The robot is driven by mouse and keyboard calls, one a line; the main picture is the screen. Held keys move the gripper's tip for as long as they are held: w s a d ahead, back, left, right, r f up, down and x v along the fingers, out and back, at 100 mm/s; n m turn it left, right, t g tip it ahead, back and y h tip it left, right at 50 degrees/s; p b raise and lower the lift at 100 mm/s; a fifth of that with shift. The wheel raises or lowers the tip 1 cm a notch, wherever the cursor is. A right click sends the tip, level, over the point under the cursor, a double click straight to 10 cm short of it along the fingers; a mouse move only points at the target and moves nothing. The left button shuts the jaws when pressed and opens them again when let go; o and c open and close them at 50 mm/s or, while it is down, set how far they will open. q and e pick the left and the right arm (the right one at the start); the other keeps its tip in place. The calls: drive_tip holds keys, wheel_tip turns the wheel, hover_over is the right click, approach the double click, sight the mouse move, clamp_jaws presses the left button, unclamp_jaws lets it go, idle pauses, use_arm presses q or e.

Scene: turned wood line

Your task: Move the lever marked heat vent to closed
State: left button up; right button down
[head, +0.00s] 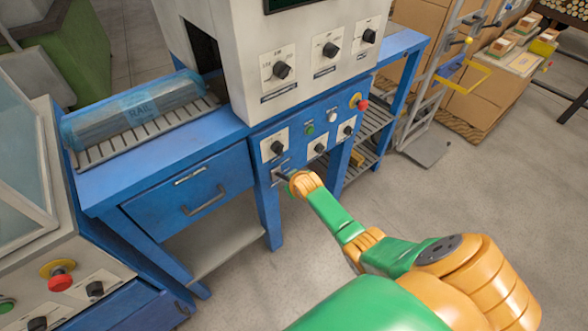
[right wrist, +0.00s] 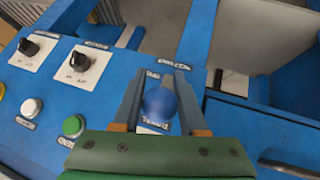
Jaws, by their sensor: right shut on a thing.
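In the head view my right arm reaches to the lower left of the blue control panel (head: 293,132). My right gripper (head: 284,177) is at the panel's lower left corner, and the lever is mostly hidden there. In the right wrist view the lever's round blue knob (right wrist: 160,104) sits between the two grey fingers of my right gripper (right wrist: 158,84), which is shut on it. Small labels show above and below the knob, too small to read surely, so I cannot tell the lever's setting. My left gripper is not in view.
Black rotary knobs (head: 278,147), a green button (right wrist: 72,126), a white button (right wrist: 31,107) and a red stop button (head: 362,105) are close by on the panel. A blue drawer (head: 180,199) is to the left. A wrapped bundle (head: 135,108) lies on the bench rollers.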

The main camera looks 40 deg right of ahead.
drive_tip(key=shift+w+r, duration=0.15)
drive_tip(key=shift+r, duration=0.1)
drive_tip(key=c, duration=0.6)
unclamp_jaws()
drive_tip(key=shift+o, duration=0.7)
drive_tip(key=p+v, duration=0.4)
drive_tip(key=v, duration=0.3)
